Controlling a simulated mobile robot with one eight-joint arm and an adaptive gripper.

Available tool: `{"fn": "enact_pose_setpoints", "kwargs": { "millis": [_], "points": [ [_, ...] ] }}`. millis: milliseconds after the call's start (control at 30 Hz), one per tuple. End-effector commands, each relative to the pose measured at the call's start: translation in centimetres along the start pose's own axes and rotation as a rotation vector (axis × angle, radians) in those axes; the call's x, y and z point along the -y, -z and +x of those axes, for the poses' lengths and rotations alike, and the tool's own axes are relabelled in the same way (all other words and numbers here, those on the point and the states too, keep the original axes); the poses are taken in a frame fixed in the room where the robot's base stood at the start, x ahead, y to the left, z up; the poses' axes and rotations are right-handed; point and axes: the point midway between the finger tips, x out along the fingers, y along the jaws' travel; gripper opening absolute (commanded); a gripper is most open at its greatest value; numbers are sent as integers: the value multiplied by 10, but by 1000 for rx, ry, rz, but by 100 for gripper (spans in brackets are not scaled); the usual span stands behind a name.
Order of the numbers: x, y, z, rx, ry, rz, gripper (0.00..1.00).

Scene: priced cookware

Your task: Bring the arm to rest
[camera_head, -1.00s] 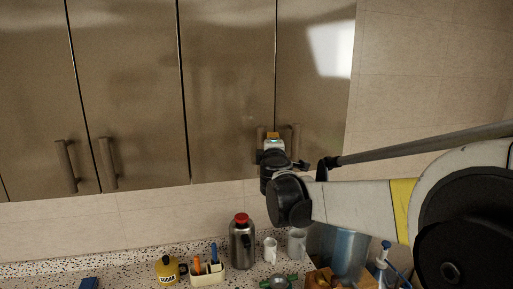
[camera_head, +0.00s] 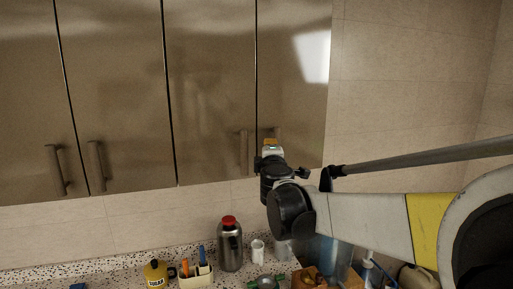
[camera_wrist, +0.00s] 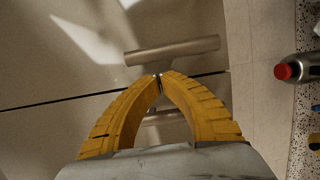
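My gripper (camera_wrist: 158,77) has two yellow curved fingers. Their tips meet, or nearly meet, with nothing visible held between them. In the head view, my gripper (camera_head: 270,143) is up in front of the right-hand cabinet doors, at the height of their handles. In the wrist view, one bar handle (camera_wrist: 172,50) lies just beyond the fingertips. A second handle (camera_wrist: 165,117) shows through the gap between the fingers. I cannot tell whether the fingers touch either handle. My arm reaches in from the right side of the head view.
The upper cabinet doors (camera_head: 115,80) look shut. Below, the speckled counter (camera_head: 120,284) holds a red-capped flask (camera_head: 230,247), a white mug (camera_head: 257,252), a yellow sugar pot (camera_head: 156,274), a utensil holder (camera_head: 196,280) and a wooden box (camera_head: 312,280). A bare tiled wall (camera_head: 410,90) is to the right.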

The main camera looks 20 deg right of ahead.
Motion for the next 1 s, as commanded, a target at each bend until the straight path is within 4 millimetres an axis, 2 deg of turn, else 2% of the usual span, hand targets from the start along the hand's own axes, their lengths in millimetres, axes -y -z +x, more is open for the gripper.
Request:
{"fn": "enact_pose_setpoints", "kwargs": {
  "millis": [33,100,300,533,633,667,767,867,900,967,1000],
  "points": [
    [2,-13,-6,4,0,0,0],
    [1,-26,-14,4,0,0,0],
    [1,-53,-29,2,0,0,0],
    [2,-60,-35,1,1,7,0],
    [18,-62,-45,21,9,66,0],
    [27,-63,-50,33,15,99,0],
    [74,-68,-79,91,55,261,0],
    [143,-72,-118,168,137,467,0],
    [174,-72,-135,198,181,549,0],
    [218,-70,-160,241,252,662,0],
    [247,-67,-176,267,303,729,0]
  ]
}}
